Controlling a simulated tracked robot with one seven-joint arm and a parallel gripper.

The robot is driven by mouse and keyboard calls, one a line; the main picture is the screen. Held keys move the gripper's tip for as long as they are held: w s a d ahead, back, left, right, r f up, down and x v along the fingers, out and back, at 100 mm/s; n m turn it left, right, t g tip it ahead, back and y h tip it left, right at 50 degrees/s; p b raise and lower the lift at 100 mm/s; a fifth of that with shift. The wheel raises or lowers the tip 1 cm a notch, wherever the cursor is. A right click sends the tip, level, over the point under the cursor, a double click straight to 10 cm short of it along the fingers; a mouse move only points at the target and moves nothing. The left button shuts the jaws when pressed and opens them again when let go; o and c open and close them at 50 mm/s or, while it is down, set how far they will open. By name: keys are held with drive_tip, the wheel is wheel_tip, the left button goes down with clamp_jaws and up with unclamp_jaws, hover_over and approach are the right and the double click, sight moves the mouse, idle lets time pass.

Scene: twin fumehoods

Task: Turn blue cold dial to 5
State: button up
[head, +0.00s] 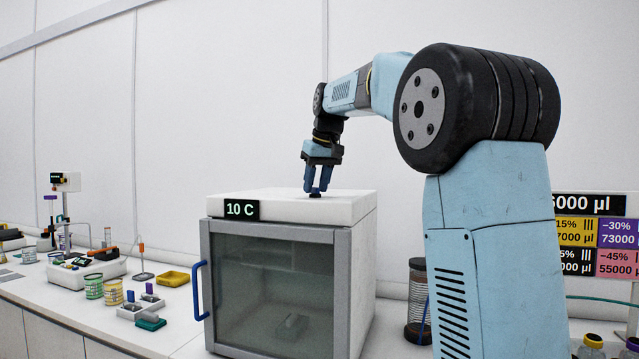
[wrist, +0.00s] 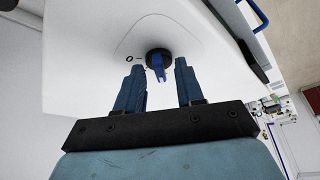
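The dial (wrist: 157,62) has a blue pointer grip on a black round base. It sits on the white top of the cold box (head: 290,204), whose display (head: 242,209) reads 10 C. In the head view the dial (head: 314,195) shows as a small dark spot under my gripper (head: 318,182), which points down over the box top. In the wrist view my gripper (wrist: 159,78) is open. Its two blue fingers stand apart on either side of the dial, with a visible gap to each side. A small round mark (wrist: 129,58) is printed beside the dial. I cannot tell the exact fingertip height.
The box has a glass front door with a blue handle (head: 199,290). To the left, the bench holds a yellow tray (head: 173,278), jars (head: 113,291) and small racks. A dark-capped cylinder (head: 418,300) stands right of the box. A price-like panel (head: 597,235) is at the far right.

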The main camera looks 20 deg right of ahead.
clamp_jaws()
